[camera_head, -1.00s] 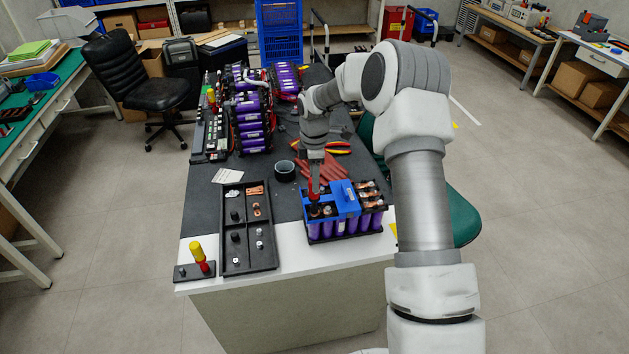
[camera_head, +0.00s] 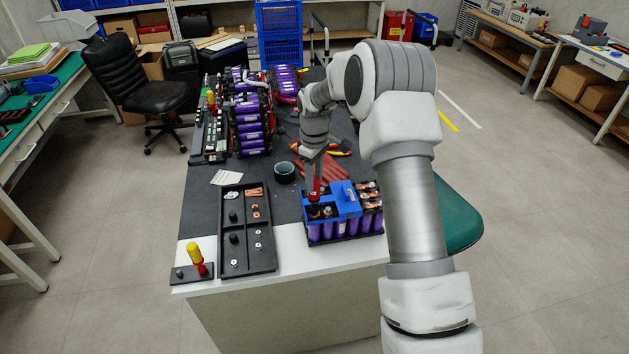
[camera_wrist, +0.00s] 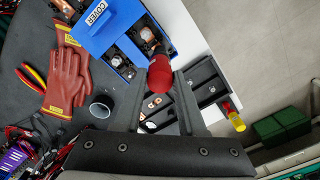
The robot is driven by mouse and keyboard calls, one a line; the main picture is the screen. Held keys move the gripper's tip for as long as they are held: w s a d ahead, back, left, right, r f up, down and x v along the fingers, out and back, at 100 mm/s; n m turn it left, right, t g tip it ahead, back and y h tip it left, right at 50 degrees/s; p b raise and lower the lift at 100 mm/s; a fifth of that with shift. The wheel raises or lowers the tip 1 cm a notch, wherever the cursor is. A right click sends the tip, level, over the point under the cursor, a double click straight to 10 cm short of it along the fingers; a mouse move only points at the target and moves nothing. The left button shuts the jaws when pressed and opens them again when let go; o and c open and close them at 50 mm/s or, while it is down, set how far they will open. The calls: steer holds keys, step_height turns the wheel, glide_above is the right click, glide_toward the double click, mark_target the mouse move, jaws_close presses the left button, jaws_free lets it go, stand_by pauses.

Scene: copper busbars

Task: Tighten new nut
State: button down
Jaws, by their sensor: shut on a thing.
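My gripper (camera_head: 313,182) is shut on a red-handled tool (camera_head: 316,190), which it holds over the front left of the battery module (camera_head: 343,226). In the wrist view, the red handle (camera_wrist: 160,76) sits between my fingers and points at a terminal area beside the blue cover (camera_wrist: 98,22). The module has purple cells, and the blue cover (camera_head: 345,199) lies across part of its top. Copper busbars (camera_head: 366,197) show at its right side. The tool's tip and any nut under it are hidden or too small to make out, so contact cannot be told.
A black parts tray (camera_head: 262,265) with small pieces stands left of the module. Left of it, a yellow-and-red screwdriver (camera_head: 195,256) stands in a small black base. Behind the module are a dark cup (camera_head: 284,173), red gloves (camera_wrist: 66,80) and pliers (camera_wrist: 33,78).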

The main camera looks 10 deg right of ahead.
steer(key=shift+m, duration=0.3)
steer(key=m+b, duration=0.1)
steer(key=m, duration=0.3)
steer(key=shift+f+m, duration=0.1)
steer(key=shift+m, duration=1.1)
steer(key=m, duration=0.6)
steer(key=shift+f, duration=0.1)
steer(key=shift+m, duration=0.3)
